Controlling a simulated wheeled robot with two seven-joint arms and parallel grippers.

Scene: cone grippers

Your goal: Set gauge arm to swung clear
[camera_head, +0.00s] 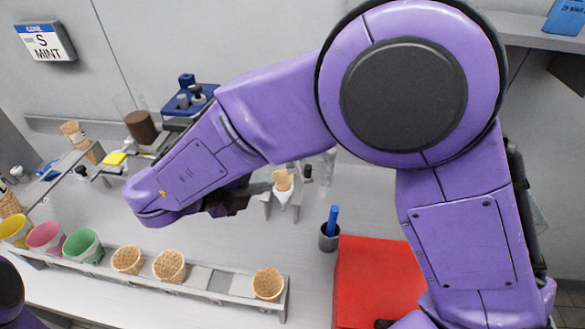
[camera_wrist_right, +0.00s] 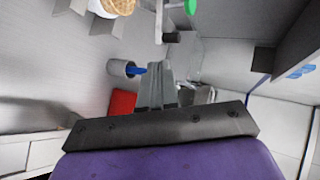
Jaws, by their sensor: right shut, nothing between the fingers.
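My right gripper (camera_head: 232,198) is a dark shape under my purple forearm in the head view, partly hidden by it. In the right wrist view its fingers (camera_wrist_right: 157,80) are shut together with nothing between them. A black knob (camera_wrist_right: 172,38) on a thin grey bar shows beyond the fingertips, apart from them; it may be the gauge arm, but I cannot tell for sure. In the head view a small dark knob (camera_head: 308,172) stands just right of a wrapped cone (camera_head: 283,185) in a stand. My left gripper is not in view.
A rack (camera_head: 200,278) along the front holds waffle cones and coloured cups. A grey cup (camera_head: 329,238) with a blue handle stands beside a red mat (camera_head: 380,275). A blue caddy (camera_head: 190,100) and a brown-filled jar (camera_head: 140,127) stand at the back.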

